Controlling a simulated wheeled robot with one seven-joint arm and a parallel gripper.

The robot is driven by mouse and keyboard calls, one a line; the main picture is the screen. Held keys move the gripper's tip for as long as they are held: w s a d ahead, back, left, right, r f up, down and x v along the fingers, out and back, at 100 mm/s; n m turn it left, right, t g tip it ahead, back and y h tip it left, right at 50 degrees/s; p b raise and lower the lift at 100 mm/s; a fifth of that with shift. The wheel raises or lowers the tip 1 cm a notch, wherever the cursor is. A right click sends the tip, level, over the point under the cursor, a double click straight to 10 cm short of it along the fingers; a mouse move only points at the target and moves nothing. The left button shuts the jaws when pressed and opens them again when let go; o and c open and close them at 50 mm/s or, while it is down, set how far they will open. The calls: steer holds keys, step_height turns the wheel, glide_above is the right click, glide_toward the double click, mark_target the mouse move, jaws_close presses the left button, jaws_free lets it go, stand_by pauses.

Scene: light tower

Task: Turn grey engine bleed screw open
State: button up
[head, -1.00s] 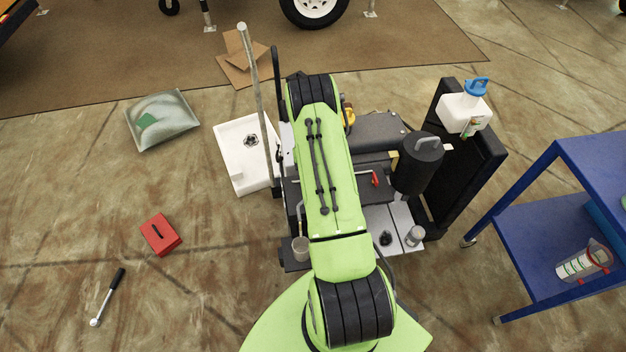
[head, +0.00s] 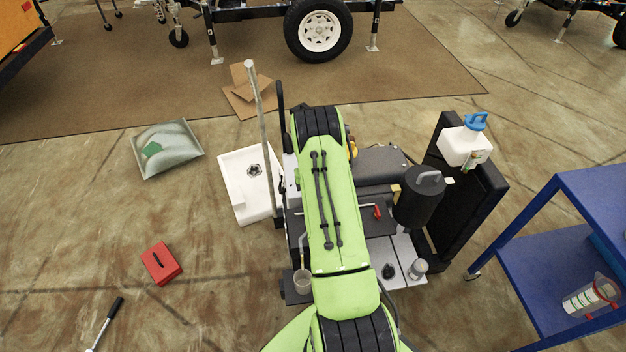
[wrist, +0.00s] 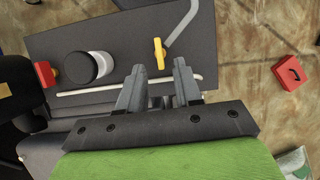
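My gripper (wrist: 160,70) is open in the wrist view, its two grey fingers apart over the dark engine deck (wrist: 115,32). Just beyond the fingertips is a small yellow handle (wrist: 160,53). A thin pale rod (wrist: 95,90) runs across the deck and passes by the fingers. I cannot make out the grey bleed screw for certain; the small dark parts between the fingers are too unclear to tell. In the head view my green arm covers the middle of the engine unit (head: 380,160) and hides the gripper.
A black canister (head: 418,197) and a dark upright panel (head: 470,200) stand at the engine's right. A white jug (head: 466,146) is on the panel. A tall grey pole (head: 259,130) rises at its left, by a white tray (head: 237,180). A blue cart (head: 540,265) stands right.

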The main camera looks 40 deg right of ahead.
steer(key=p+v, duration=0.2)
steer(key=v, duration=1)
steer(key=shift+p, duration=0.3)
steer(key=shift+w, duration=0.1)
